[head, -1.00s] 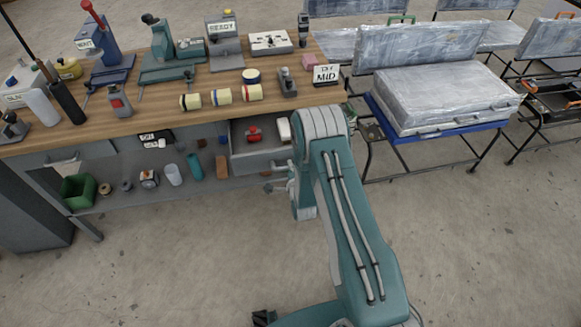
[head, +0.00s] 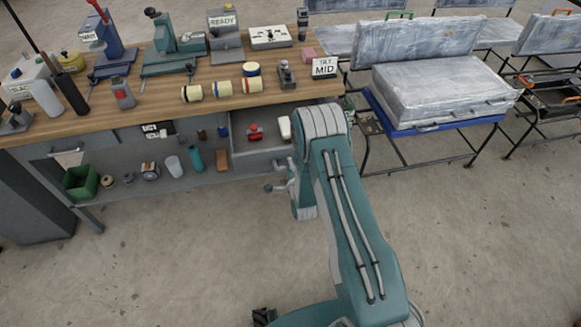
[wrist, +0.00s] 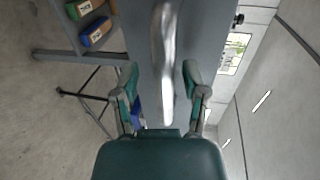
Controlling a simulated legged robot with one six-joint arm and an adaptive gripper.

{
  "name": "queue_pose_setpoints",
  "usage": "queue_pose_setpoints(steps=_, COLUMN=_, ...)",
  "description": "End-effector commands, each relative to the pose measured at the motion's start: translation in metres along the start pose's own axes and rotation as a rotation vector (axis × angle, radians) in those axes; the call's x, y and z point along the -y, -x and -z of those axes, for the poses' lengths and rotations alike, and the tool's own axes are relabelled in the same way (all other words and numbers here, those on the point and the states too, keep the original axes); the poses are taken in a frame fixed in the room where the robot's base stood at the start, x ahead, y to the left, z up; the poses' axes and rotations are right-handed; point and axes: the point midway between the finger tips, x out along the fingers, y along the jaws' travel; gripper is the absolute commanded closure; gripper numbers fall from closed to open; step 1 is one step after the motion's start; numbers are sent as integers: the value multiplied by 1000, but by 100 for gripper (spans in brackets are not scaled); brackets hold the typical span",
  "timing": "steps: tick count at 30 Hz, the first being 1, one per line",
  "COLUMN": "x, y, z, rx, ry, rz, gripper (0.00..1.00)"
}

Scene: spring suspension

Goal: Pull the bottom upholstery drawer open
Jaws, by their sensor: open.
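A grey drawer (head: 262,150) under the wooden bench top stands pulled out, with a red item (head: 255,133) and a white item in it. Whether this is the bottom drawer I cannot tell. My gripper (head: 280,178) shows partly beside my arm, just in front of and below that drawer's front. In the wrist view my gripper (wrist: 160,82) is open, its two fingers apart. A shiny metal bar handle (wrist: 163,50) on a grey panel (wrist: 205,40) appears in line with the gap between them. Contact with the handle cannot be told.
The workbench (head: 150,95) carries presses, tape rolls and signs. A lower shelf (head: 130,195) holds a green bin (head: 80,182) and small items. A wrapped seat (head: 440,90) on a blue-edged frame stands right. The concrete floor in front is clear.

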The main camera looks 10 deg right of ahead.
Motion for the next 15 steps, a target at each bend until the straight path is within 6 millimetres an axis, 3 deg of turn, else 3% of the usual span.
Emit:
queue_pose_setpoints(steps=8, x=1, y=10, z=1, rx=-2, ry=-1, rz=2, gripper=43)
queue_pose_setpoints(steps=15, x=0, y=56, z=0, rx=-2, ry=0, rz=0, gripper=43)
